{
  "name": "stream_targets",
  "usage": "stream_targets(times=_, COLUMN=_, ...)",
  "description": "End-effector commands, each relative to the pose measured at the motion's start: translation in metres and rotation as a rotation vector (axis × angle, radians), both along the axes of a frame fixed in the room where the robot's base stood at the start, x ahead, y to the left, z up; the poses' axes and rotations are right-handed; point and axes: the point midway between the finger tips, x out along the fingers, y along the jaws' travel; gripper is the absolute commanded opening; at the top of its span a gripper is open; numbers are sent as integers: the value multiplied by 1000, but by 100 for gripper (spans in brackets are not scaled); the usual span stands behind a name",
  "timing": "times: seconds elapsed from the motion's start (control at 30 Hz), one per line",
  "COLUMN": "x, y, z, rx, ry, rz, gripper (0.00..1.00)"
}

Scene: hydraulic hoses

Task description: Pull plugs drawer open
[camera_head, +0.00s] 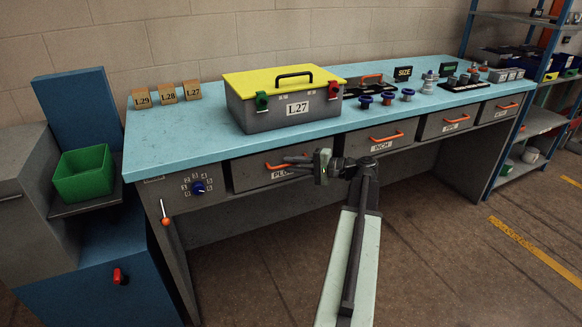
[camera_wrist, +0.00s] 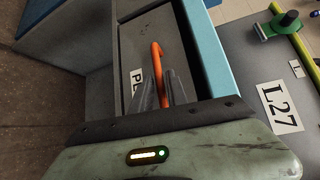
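The plugs drawer is the leftmost grey drawer (camera_head: 246,176) under the blue worktop, with a partly hidden label beginning "PL". Its front looks flush with the bench, so it appears closed. Its orange handle (camera_head: 275,166) also shows in the wrist view (camera_wrist: 157,60). My gripper (camera_head: 287,163) is at this handle, reaching in from the right in the head view. In the wrist view my two grey fingertips (camera_wrist: 159,78) lie on either side of the handle bar. I cannot tell whether they press on it. The fingers hide part of the label and handle.
A grey box with a yellow lid, labelled L27 (camera_head: 285,107), stands on the worktop (camera_head: 215,135) above the drawer. A dial panel (camera_head: 196,187) is left of the drawer. Other orange-handled drawers (camera_head: 380,140) continue right. The floor (camera_head: 440,240) in front is clear.

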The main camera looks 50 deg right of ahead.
Motion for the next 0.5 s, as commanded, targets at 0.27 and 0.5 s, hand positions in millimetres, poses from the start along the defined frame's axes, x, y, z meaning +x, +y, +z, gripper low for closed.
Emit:
stream_targets(times=0.27, x=9, y=4, z=-1, rx=1, ry=0, rz=-1, gripper=19)
stream_targets(times=0.5, x=8, y=3, z=-1, rx=1, ry=1, rz=-2, gripper=0)
